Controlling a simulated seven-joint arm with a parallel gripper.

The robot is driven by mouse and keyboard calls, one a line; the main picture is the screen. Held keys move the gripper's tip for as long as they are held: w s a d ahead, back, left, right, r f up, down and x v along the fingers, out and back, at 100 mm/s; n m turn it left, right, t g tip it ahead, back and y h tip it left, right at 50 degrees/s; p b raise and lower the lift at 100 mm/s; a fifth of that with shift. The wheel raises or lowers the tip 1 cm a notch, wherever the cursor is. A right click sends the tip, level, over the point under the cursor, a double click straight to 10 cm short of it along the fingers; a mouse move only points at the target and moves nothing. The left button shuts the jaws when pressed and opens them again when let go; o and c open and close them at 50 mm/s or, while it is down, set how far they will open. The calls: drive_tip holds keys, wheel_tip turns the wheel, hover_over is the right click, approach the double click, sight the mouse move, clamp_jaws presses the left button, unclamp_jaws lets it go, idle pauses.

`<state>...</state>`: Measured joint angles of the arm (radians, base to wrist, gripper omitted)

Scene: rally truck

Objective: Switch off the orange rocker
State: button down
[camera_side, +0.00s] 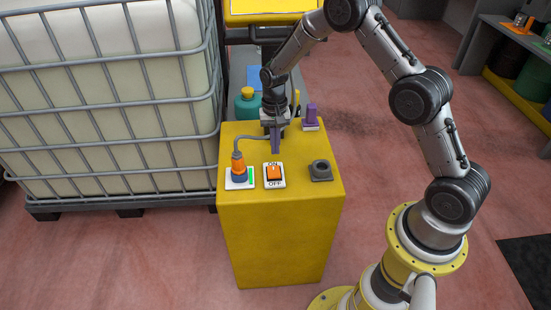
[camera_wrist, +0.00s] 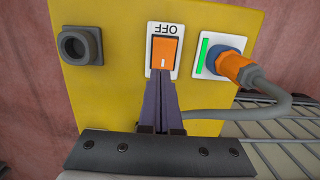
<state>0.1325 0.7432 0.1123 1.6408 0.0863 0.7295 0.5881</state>
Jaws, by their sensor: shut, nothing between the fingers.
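The orange rocker (camera_side: 274,174) sits on a white plate marked ON at its far end and OFF at its near end, on top of a yellow cabinet (camera_side: 280,235). In the wrist view the rocker (camera_wrist: 164,53) shows upside down with OFF above it; the ON end is hidden behind my fingers. My gripper (camera_side: 275,148) is shut and empty, pointing down just behind the rocker's ON end. In the wrist view the purple fingertips (camera_wrist: 161,82) overlap the rocker's lower edge. I cannot tell whether they touch it.
Left of the rocker, an orange and blue plug (camera_side: 238,168) with a grey cable sits in a socket beside a green bar. A dark round socket (camera_side: 320,170) is to the right. A purple lever (camera_side: 311,115) stands behind. A caged white tank (camera_side: 110,100) stands left.

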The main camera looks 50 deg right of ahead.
wheel_tip(320, 180, up, 8)
hover_over(274, 174)
drive_tip(key=w+d, duration=0.3)
drive_tip(key=shift+s+d+f, duration=0.2)
drive_tip(key=shift+s, duration=0.05)
drive_tip(key=shift+s+a, duration=0.3)
drive_tip(key=shift+a, duration=0.4)
drive_tip(key=f, duration=0.4)
drive_tip(key=s+a+f, duration=0.1)
drive_tip(key=f, duration=0.8)
drive_tip(key=shift+s+a+f, duration=0.25)
drive_tip(key=shift+s+f, duration=0.05)
drive_tip(key=shift+f, duration=0.1)
